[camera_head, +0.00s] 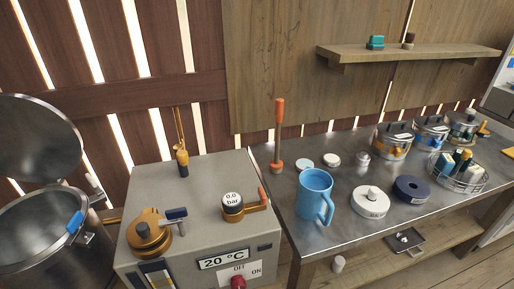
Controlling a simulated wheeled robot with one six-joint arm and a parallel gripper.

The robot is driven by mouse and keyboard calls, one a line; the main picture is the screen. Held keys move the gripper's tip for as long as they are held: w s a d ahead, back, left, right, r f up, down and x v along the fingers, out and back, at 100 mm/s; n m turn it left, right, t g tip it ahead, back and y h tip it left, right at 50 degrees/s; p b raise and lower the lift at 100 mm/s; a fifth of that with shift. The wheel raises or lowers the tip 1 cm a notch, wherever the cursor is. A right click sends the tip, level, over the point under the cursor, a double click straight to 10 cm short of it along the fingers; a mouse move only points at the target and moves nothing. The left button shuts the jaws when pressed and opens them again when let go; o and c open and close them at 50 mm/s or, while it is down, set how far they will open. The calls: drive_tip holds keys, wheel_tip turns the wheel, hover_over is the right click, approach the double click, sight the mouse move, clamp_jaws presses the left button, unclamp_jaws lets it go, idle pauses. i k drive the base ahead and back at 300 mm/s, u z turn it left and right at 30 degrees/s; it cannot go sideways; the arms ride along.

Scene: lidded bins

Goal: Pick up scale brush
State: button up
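I cannot tell for certain which thing is the scale brush. A teal, block-shaped item (376,42) and a small dark brown item (408,41) sit on the wall shelf (440,53); both are too small to make out. A wire basket (459,184) at the right of the metal table holds several upright items, coloured teal, yellow and white, whose shapes are unclear. A tall orange-handled rod (278,130) stands at the table's back left edge. My gripper is not in view.
A blue mug (315,194), a white round lid (370,201) and a dark blue ring (411,189) stand on the metal table (345,228). Metal pots (392,141) line its back right. A grey boiler box (199,190) and an open lidded drum (45,225) stand at left.

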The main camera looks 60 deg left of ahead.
sight(276, 165)
drive_tip(key=u, duration=0.8)
drive_tip(key=i, duration=0.8)
drive_tip(key=u, duration=1.2)
drive_tip(key=i, duration=0.25)
drive_tip(key=u, duration=0.15)
